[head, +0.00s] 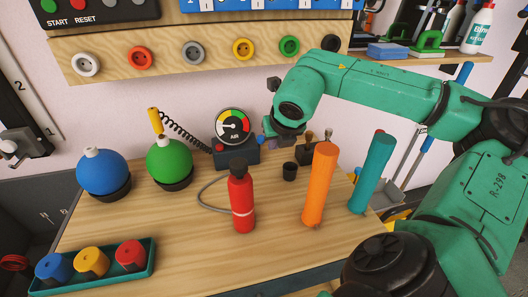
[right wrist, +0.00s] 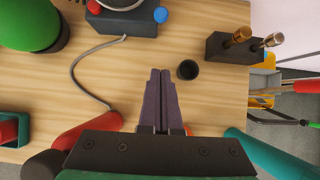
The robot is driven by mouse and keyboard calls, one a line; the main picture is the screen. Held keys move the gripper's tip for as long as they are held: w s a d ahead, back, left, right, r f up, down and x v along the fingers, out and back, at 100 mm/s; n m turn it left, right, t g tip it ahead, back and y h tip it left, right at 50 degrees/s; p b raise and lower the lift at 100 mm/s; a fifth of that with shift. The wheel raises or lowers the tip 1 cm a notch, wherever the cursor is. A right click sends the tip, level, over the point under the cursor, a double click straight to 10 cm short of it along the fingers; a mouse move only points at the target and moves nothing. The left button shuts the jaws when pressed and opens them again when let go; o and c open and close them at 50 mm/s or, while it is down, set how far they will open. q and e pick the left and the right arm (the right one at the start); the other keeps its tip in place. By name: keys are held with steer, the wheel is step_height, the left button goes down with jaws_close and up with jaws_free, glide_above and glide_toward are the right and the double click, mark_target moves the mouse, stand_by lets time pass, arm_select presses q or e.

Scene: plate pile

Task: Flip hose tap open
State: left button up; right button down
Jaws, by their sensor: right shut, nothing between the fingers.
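The dark air box with a round gauge (head: 233,126) stands at the back of the wooden table. A grey hose (head: 203,190) runs from it toward the red bottle (head: 242,200); it also curves across the right wrist view (right wrist: 77,75). A blue round knob (right wrist: 160,15) shows at the box's right side in that view. I cannot tell for sure which part is the hose tap. My right gripper (head: 268,133) is beside the box in the head view, its purple fingers (right wrist: 160,73) shut and empty over the table, apart from the knob. My left gripper is out of view.
A small black cup (right wrist: 188,70) is right of the fingers. A dark block with brass pegs (head: 308,146), orange (head: 319,185) and teal (head: 372,172) cylinders stand to the right. Blue (head: 103,172) and green (head: 169,158) balls and a teal tray (head: 100,284) are left.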

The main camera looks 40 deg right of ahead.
mark_target(262, 138)
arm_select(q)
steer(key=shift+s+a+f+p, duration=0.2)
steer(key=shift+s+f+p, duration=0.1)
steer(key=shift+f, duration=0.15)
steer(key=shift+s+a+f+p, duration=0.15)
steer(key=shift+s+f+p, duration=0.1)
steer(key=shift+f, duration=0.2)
arm_select(e)
steer(key=w+d+f, duration=0.4)
steer(key=w+f, duration=0.2)
steer(key=w, duration=0.2)
steer(key=shift+d+f, duration=0.15)
steer(key=shift+f, duration=0.1)
steer(key=shift+w+d+r+p, duration=0.3)
steer(key=shift+w+r+p, duration=0.25)
steer(key=shift+r, duration=0.15)
steer(key=shift+w+d, duration=0.2)
steer(key=shift+w, duration=0.15)
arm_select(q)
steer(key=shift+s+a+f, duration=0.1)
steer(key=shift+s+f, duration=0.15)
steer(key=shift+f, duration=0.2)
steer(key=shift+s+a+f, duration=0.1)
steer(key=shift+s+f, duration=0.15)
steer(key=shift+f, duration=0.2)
arm_select(e)
steer(key=shift+r, duration=0.1)
